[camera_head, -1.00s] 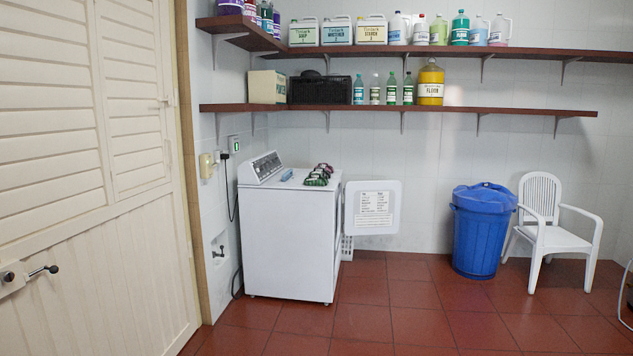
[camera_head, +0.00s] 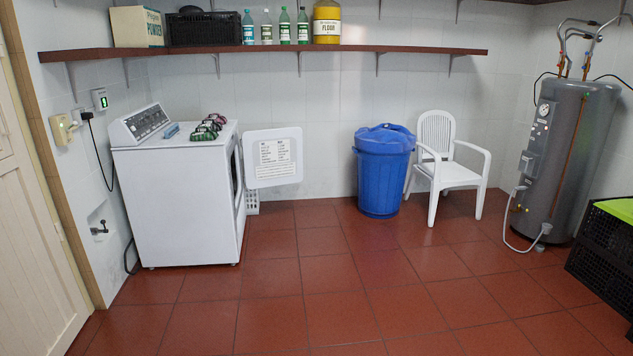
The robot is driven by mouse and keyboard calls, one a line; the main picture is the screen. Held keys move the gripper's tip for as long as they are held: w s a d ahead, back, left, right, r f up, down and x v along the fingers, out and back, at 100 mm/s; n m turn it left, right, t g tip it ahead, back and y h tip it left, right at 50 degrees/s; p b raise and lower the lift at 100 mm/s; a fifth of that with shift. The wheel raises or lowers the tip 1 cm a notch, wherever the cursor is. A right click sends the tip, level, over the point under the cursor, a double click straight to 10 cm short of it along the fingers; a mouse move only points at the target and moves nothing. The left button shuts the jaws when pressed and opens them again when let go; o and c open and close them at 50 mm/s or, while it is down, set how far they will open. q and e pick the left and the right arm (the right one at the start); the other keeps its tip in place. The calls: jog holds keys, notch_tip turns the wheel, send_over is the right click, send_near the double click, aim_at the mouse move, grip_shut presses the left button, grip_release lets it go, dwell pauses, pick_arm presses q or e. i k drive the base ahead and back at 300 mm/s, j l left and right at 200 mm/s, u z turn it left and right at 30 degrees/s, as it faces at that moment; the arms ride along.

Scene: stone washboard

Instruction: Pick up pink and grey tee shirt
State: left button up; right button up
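I cannot make out a pink and grey tee shirt for certain. A small bundle of dark, pink and green patterned items (camera_head: 208,128) lies on top of the white washing machine (camera_head: 178,205), toward its right side. It is too small to tell what the items are. The machine's square door (camera_head: 273,157) stands open to the right. Neither of my grippers is in view.
A small blue item (camera_head: 171,131) lies on the machine. A blue bin (camera_head: 382,180), white chair (camera_head: 440,165), grey tank (camera_head: 565,160) with a hose, and black crate (camera_head: 605,250) stand to the right. A shelf (camera_head: 270,51) runs above. The tiled floor (camera_head: 330,300) is clear.

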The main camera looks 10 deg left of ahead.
aim_at(216, 117)
jog(key=i+j+u, duration=0.1)
jog(key=i+u, duration=0.2)
jog(key=i, duration=0.2)
jog(key=i+u, duration=0.3)
jog(key=i, duration=0.2)
jog(key=i+l+u, duration=0.15)
jog(key=i+u, duration=0.15)
jog(key=i, duration=0.2)
jog(key=i+l+u, duration=0.25)
jog(key=i, duration=0.25)
jog(key=i+j+u, duration=0.1)
jog(key=i, duration=0.45)
jog(key=i+j+u, duration=0.15)
jog(key=i, duration=0.4)
jog(key=i+j+z, duration=0.35)
jog(key=i+z, duration=0.15)
jog(key=i, duration=0.2)
jog(key=i+j+z, duration=0.45)
jog(key=i+j, duration=0.15)
